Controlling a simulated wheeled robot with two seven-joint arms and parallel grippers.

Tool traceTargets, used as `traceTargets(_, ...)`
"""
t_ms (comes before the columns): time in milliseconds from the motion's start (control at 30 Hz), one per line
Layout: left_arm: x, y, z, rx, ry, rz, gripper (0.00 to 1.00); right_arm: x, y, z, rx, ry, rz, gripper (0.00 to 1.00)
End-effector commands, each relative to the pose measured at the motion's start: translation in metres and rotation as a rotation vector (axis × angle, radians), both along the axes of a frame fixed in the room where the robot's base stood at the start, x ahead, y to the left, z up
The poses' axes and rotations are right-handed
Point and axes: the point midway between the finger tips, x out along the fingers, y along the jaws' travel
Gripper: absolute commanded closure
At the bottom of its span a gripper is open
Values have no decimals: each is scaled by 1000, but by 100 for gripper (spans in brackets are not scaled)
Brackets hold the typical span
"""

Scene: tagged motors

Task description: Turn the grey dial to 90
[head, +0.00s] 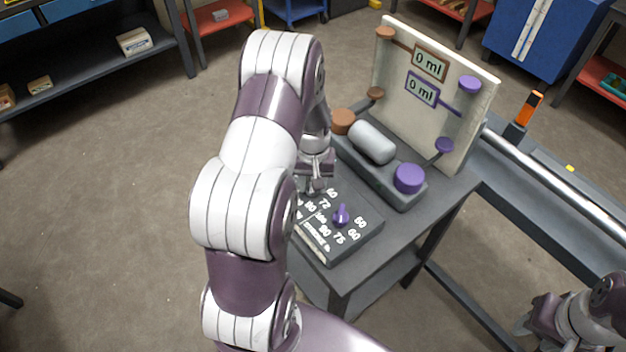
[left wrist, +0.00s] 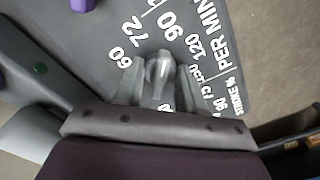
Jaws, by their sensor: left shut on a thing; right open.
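The grey dial (left wrist: 159,68) is on a dark panel (head: 350,243) with white numbers. In the left wrist view 60, 72, 90 and 120 curve around its far side. My left gripper (left wrist: 158,88) is shut on the grey dial, one finger on each side. Which number the dial points to is not clear. In the head view my left gripper (head: 316,186) is over the panel's far left part and hides the grey dial. A purple dial (head: 341,215) stands on the same panel, to the right of the gripper. My right gripper (head: 530,322) is open and empty at the lower right, away from the panel.
Behind the panel is a base with a grey cylinder (head: 372,142), an orange-brown knob (head: 343,121) and a purple knob (head: 408,178). An upright board (head: 410,110) shows two "0 ml" displays. A rail (head: 560,180) runs along the right.

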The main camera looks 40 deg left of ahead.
Motion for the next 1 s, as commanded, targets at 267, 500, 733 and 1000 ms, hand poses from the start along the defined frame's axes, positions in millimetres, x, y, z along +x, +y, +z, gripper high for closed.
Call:
traceTargets(267, 1, 1, 1, 2, -3, -46, 91, 0, 0, 2, 0, 0, 0, 57)
traceTargets(500, 1, 1, 1, 2, -3, -50, 91, 0, 0, 2, 0, 0, 0, 57)
traceTargets(733, 1, 1, 1, 2, -3, -49, 35, 0, 0, 2, 0, 0, 0, 57)
traceTargets(1000, 1, 0, 1, 1, -2, -49, 35, 0, 0, 1, 0, 0, 0, 57)
